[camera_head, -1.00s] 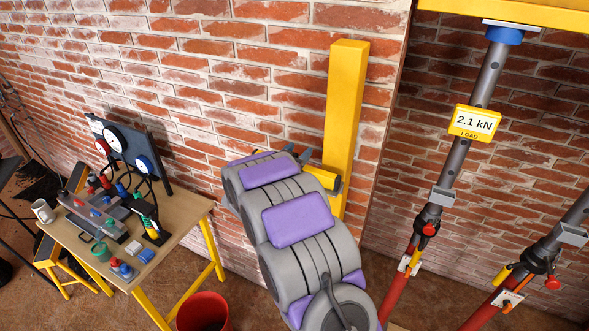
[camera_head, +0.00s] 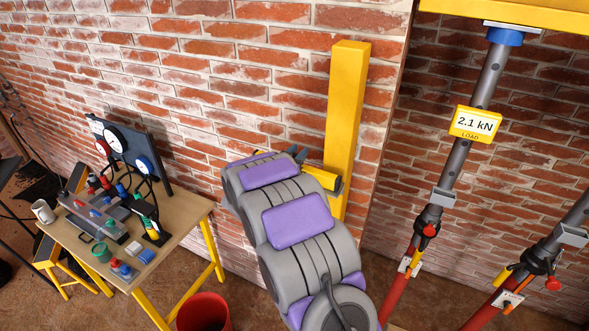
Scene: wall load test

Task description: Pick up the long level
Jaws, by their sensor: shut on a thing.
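A yellow long level (camera_head: 325,178) shows in part behind the end of my grey and purple arm, close to the upright yellow post. Most of its length is hidden by my arm. My gripper (camera_head: 298,153) is at the far end of the arm, and only its dark fingertips show past the last purple pad. It is shut on the yellow level. I cannot tell whether the level touches the post or the wall.
A yellow post (camera_head: 347,120) stands against the brick wall. Right of it, a grey prop (camera_head: 484,85) carries a load display (camera_head: 475,123) reading 2.1 kN. A wooden table (camera_head: 187,217) with gauges stands left, a red bucket (camera_head: 203,312) beside it.

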